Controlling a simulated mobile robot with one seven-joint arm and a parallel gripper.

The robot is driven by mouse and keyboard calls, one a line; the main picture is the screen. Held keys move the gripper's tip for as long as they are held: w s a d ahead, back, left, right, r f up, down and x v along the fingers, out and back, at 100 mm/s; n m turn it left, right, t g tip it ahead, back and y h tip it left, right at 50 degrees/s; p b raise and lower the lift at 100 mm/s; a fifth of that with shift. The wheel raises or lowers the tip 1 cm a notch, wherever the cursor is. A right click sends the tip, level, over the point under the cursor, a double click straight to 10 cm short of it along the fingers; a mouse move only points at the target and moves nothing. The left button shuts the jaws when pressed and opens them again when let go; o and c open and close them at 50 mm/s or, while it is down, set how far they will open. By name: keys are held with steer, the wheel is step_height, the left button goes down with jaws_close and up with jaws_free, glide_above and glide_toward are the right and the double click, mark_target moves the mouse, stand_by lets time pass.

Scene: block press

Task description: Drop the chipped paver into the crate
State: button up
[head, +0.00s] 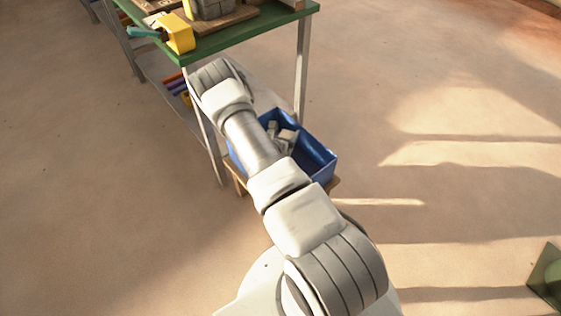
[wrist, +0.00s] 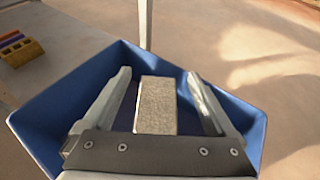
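The blue crate (head: 318,158) stands low beside the green workbench, and its walls (wrist: 240,120) surround the view below my gripper in the wrist view. My gripper (wrist: 158,74) is over the crate with its two fingers spread apart. A speckled grey-beige paver (wrist: 156,105) shows between the fingers, with a clear gap on each side. It is within the crate's outline; I cannot tell whether it rests on the crate floor or is above it. No chip can be made out. In the head view my arm covers part of the crate, and small grey shapes show inside.
The green workbench (head: 250,30) at the top carries a yellow object (head: 180,32) and grey blocks (head: 212,8) on a wooden board. Its lower shelf holds coloured items. A wooden stand is under the crate. The floor to the right is clear up to a green object (head: 547,275).

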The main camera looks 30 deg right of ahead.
steer(key=shift+o, duration=0.3)
steer(key=shift+s+a+f, duration=0.1)
steer(key=shift+f, duration=0.1)
steer(key=p+v, duration=0.4)
steer(key=v, duration=1.3)
steer(key=shift+r+p, duration=0.3)
steer(key=shift+s, duration=0.1)
